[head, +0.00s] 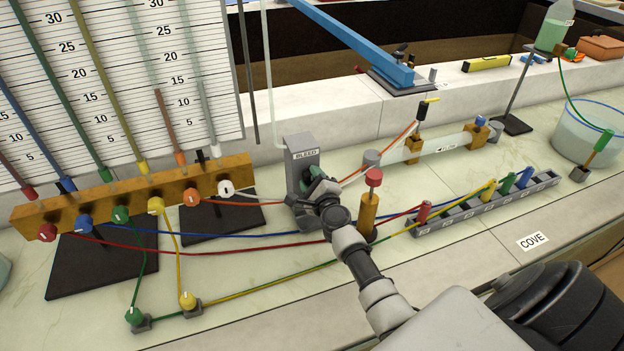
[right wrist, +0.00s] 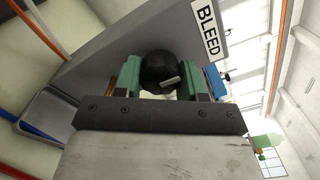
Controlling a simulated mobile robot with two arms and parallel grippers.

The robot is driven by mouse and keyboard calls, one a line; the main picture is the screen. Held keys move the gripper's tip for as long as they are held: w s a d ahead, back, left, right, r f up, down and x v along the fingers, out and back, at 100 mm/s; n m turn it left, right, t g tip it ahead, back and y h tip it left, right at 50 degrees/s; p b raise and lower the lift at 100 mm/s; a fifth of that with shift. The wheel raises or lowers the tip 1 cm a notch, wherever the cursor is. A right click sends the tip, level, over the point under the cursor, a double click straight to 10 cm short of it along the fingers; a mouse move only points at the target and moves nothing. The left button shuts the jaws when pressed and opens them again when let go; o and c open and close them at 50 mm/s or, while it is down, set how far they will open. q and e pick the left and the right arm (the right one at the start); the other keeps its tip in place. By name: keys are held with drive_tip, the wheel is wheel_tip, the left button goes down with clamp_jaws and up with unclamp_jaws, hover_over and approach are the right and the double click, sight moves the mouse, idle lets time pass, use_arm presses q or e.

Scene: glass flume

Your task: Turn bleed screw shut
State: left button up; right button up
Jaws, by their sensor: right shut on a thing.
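The bleed block (head: 301,163) is a grey upright block with a BLEED label, standing at the middle of the bench in the head view. Its label (right wrist: 208,29) also shows in the right wrist view. My right gripper (head: 318,187) reaches to the front of the block. In the right wrist view its green-padded fingers (right wrist: 170,80) are shut on the bleed screw (right wrist: 160,68), a round black knob with a small pale mark. In the head view the screw is hidden behind the gripper. My left gripper is not in view.
A brass manifold (head: 140,197) with coloured knobs stands left, below a scale board (head: 130,70). A red-topped brass post (head: 369,205) stands close right of my right wrist. Coloured tubes cross the bench to a grey rack (head: 480,208). A clear tube (head: 440,143) lies behind.

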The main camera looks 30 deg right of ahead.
drive_tip(key=o, duration=0.9)
drive_tip(key=p+v, duration=0.1)
drive_tip(key=v, duration=0.9)
drive_tip(key=shift+s, duration=0.4)
drive_tip(key=shift+f, duration=0.1)
